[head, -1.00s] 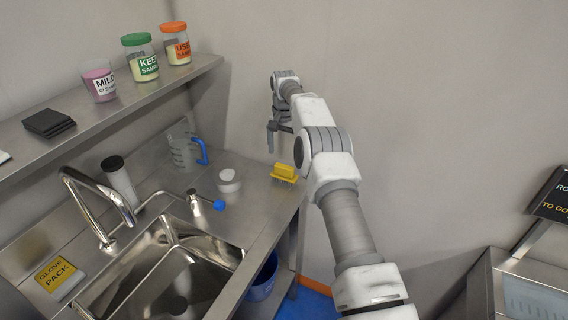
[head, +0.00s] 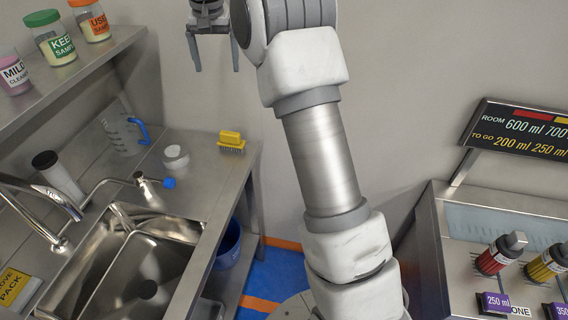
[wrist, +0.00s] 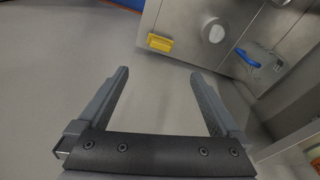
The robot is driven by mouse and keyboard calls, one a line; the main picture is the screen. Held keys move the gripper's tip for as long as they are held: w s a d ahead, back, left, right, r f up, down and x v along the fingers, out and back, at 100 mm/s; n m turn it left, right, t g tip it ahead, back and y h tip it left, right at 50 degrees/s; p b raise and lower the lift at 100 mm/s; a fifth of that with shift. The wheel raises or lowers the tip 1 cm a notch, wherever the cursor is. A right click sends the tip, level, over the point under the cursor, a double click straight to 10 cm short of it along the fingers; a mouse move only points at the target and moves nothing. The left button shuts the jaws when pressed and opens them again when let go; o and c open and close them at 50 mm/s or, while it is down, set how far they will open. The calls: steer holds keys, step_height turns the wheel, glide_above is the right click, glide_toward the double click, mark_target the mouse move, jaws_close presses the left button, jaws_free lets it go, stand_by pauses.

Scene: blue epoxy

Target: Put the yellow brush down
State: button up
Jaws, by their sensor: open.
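The yellow brush (head: 231,142) stands bristles down on the steel counter, near its right edge at the back. It also shows in the wrist view (wrist: 160,43), beyond my fingertips and apart from them. My gripper (head: 216,68) is open and empty, raised above and behind the brush in the head view. In the wrist view my gripper (wrist: 158,80) has its two fingers wide apart with nothing between them.
A white-lidded jar (head: 175,158) and a measuring jug (head: 124,130) with a blue handle stand left of the brush. The sink (head: 130,265) is in front. A shelf (head: 90,62) holds several jars. A dispenser bench (head: 440,240) stands at right.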

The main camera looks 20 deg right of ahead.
steer(key=s+r+n+t, duration=0.1)
steer(key=s+r, duration=0.3)
steer(key=s, duration=0.6)
steer(key=s+r+n+t, duration=0.1)
steer(key=s+r, duration=0.3)
steer(key=s, duration=0.5)
steer(key=s+f+n+t, duration=0.1)
steer(key=s+f, duration=0.3)
steer(key=s, duration=0.6)
steer(key=s+d+f+n, duration=0.1)
steer(key=s+f, duration=0.2)
steer(key=s, duration=0.6)
steer(key=shift+s+d+f+t, duration=0.2)
steer(key=shift+s+f+t, duration=0.15)
steer(key=shift+t, duration=0.05)
